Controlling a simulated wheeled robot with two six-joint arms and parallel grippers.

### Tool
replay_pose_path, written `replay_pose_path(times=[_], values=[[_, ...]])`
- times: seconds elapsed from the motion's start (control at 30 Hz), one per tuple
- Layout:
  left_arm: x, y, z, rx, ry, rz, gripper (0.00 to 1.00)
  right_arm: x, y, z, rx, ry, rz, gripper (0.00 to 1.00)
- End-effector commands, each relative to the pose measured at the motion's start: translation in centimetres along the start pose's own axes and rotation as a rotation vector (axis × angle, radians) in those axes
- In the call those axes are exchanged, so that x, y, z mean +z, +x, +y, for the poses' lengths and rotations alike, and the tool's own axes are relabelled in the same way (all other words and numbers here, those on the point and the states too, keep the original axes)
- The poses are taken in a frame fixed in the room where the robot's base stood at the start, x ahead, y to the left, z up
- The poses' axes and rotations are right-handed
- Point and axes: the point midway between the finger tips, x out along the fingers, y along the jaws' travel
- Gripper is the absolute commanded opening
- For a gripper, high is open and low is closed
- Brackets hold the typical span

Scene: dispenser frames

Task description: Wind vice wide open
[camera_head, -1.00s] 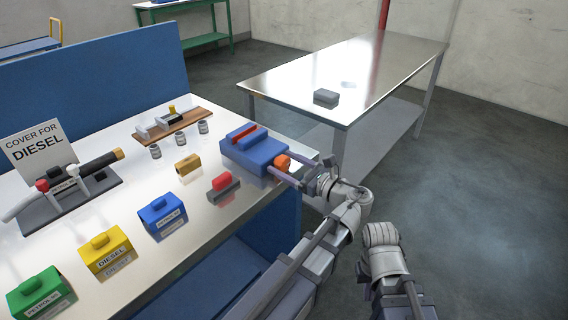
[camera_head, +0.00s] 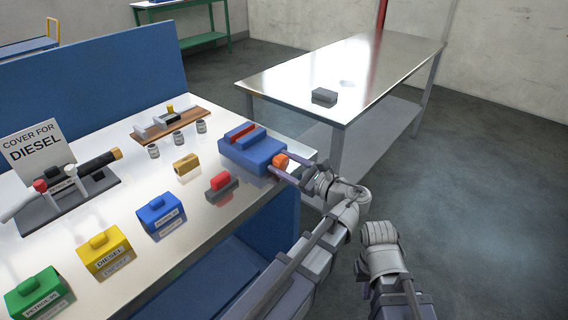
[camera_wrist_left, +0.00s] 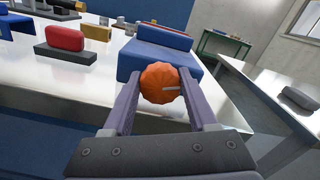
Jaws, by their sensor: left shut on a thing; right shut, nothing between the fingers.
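The blue vice (camera_head: 252,152) stands at the near right corner of the white workbench, with a red strip (camera_head: 240,130) along its top. An orange ribbed knob (camera_head: 281,160) sticks out of its near right side. In the left wrist view the knob (camera_wrist_left: 160,83) shows a pale mark pointing right, with the vice body (camera_wrist_left: 155,58) behind it. My left gripper (camera_head: 292,168) is shut on the knob, one finger on each side. My right arm is at the lower right, off the bench; its fingers do not show. How wide the vice jaws stand apart is hard to tell.
A red and grey block (camera_head: 221,187) and a brass block (camera_head: 186,164) lie left of the vice. Blue (camera_head: 161,217), yellow (camera_head: 104,251) and green (camera_head: 40,294) labelled covers line the bench front. A steel table (camera_head: 345,75) holding a grey block (camera_head: 324,96) stands behind.

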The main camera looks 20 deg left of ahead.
Motion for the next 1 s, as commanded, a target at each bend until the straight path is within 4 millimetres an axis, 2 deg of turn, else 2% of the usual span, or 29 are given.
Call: replay_pose_path(times=[0.2,0.53,0.57,0.8,1.0], values=[[-0.02,-0.01,0.09,0.000,-0.142,0.000,0.03,0.00,0.04,0.00,0.000,0.000,0.000,0.00],[-0.02,-0.01,0.10,0.000,-0.156,0.001,0.03,0.00,0.04,0.00,0.000,0.000,0.000,0.00],[-0.02,-0.01,0.10,0.000,-0.156,0.001,0.61,0.00,0.04,0.00,0.000,0.000,0.000,0.00],[-0.01,-0.01,0.09,0.000,-0.155,0.000,0.88,0.00,0.04,0.00,0.000,0.000,0.000,0.00],[-0.02,-0.01,0.10,0.001,-0.154,0.001,0.89,0.00,0.04,0.00,0.000,0.000,0.000,0.00]])
